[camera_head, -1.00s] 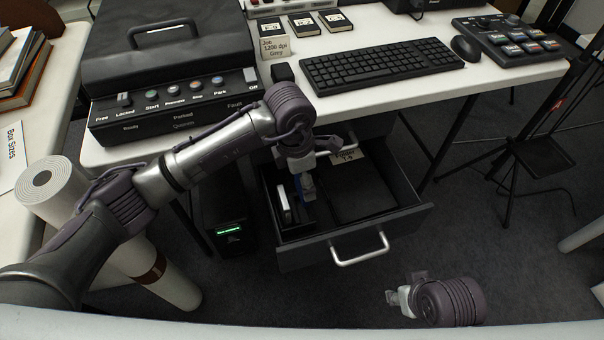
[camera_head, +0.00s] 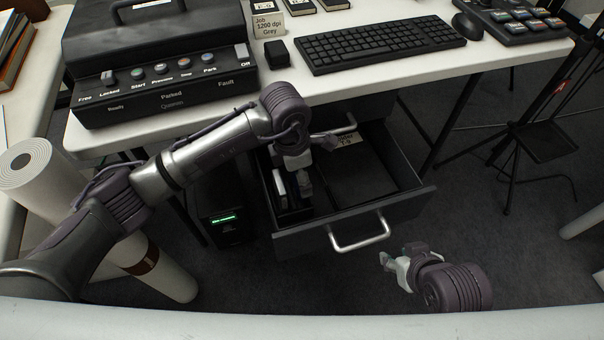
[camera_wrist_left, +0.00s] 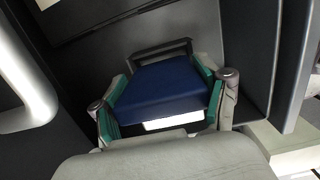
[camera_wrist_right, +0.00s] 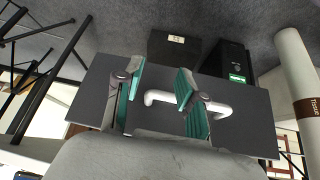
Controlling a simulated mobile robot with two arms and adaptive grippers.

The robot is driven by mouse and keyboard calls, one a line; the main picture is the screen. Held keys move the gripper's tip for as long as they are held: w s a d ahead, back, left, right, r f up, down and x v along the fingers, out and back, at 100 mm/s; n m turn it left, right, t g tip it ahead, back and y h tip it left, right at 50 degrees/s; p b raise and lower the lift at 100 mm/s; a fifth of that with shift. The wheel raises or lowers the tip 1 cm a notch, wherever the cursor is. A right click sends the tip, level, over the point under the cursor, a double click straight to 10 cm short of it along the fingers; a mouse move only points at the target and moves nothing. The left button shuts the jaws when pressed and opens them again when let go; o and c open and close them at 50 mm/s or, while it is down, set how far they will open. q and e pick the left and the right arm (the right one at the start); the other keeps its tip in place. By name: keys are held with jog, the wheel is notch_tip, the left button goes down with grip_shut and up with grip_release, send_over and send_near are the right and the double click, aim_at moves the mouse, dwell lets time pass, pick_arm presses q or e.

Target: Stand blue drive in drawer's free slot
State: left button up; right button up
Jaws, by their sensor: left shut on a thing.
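The blue drive (camera_wrist_left: 165,90) is between the green-padded fingers of my left gripper (camera_wrist_left: 163,102) in the left wrist view, with a white strip on its near edge. A dark rim shows just beyond its far end; I cannot tell whether the drive is inside a slot. In the head view my left gripper (camera_head: 304,182) is down in the open drawer (camera_head: 400,208), right beside a white-and-black drive (camera_head: 280,187) standing in the left part. The free slot is hidden by the gripper. My right gripper (camera_head: 393,263) is open and empty in front of the drawer.
The desk edge (camera_head: 400,82) overhangs the drawer's back. The drawer's front handle (camera_head: 360,232) faces my right gripper. A scanner (camera_head: 160,85) and keyboard (camera_head: 385,45) stand on the desk. A black unit with a green display (camera_head: 224,220) stands left of the drawer.

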aim_at(381, 208)
pick_arm(q)
jog(key=shift+f+b, duration=0.4)
jog(key=shift+f, duration=0.1)
pick_arm(e)
jog(key=shift+w+a+r+t+y, duration=0.15)
jog(key=shift+w+r+t, duration=0.15)
jog(key=shift+w, duration=0.25)
jog(key=shift+w+a+r+t+y, duration=0.1)
jog(key=shift+w+r+t, duration=0.2)
jog(key=shift+w, duration=0.2)
jog(key=shift+w+a+r+t+y, duration=0.1)
jog(key=shift+w+a+r+t, duration=0.1)
jog(key=shift+w+t, duration=0.3)
pick_arm(q)
jog(key=shift+f, duration=0.25)
pick_arm(e)
jog(key=shift+w+a+r+t, duration=0.15)
jog(key=shift+w+r+t, duration=0.45)
jog(key=shift+w+r, duration=0.25)
pick_arm(q)
jog(key=shift+f+b, duration=0.25)
jog(key=shift+b, duration=0.15)
pick_arm(e)
jog(key=shift+w+a+r+t+y, duration=0.15)
jog(key=shift+w+r+t+y, duration=0.1)
jog(key=shift+w+r+t, duration=0.25)
jog(key=shift+w, duration=0.15)
jog(key=shift+w+a, duration=0.1)
